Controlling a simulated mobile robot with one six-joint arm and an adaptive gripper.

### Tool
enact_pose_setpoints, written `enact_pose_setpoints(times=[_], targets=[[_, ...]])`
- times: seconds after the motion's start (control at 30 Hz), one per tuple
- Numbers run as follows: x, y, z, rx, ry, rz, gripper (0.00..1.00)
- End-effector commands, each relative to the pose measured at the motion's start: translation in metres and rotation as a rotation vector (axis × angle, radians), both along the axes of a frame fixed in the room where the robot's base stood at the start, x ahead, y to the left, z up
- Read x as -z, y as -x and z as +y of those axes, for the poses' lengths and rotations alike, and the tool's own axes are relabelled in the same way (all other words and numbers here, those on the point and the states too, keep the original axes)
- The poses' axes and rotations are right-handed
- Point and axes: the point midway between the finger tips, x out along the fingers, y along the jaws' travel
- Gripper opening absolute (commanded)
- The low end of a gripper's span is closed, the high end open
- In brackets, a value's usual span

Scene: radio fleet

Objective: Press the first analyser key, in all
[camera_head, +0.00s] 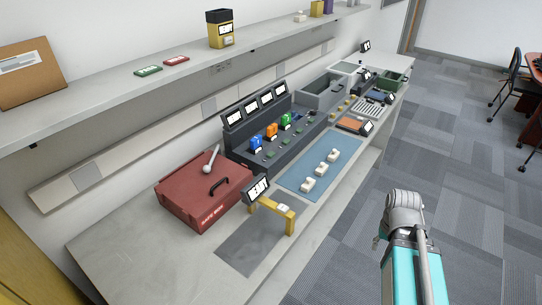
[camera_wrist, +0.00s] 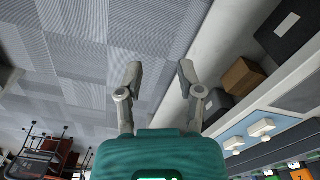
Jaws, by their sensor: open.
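My gripper (camera_wrist: 160,74) is open and empty, its two fingers apart over the carpet in the wrist view. In the head view my arm stands at the lower right, in front of the bench and clear of it. A grey device with a keypad (camera_head: 373,104) sits toward the far end of the bench. Next to it is a device with an orange top (camera_head: 353,124) and a small dark display. I cannot tell which of these is the analyser, and single keys are too small to make out. Several small yellow pieces (camera_head: 347,103) lie to their left.
A blue mat (camera_head: 300,182) holds several white blocks. A charger rack (camera_head: 262,142) holds coloured radios. A red safe box (camera_head: 200,190), a yellow stand (camera_head: 291,222) and a "READY" sign (camera_head: 257,188) are nearer. A green bin (camera_head: 393,82) is farther. Open carpet (camera_head: 450,150) lies right.

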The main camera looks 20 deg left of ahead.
Motion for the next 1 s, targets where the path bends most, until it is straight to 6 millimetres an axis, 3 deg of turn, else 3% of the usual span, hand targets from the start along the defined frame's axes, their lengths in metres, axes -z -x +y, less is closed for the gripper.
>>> enact_pose_setpoints(times=[0.03,0.2,1.0], targets=[[0.0,0.0,0.0,0.0,0.0,0.0,0.28],[0.0,0.0,0.0,0.0,0.0,0.0,0.0],[0.0,0.0,0.0,0.0,0.0,0.0,0.0]])
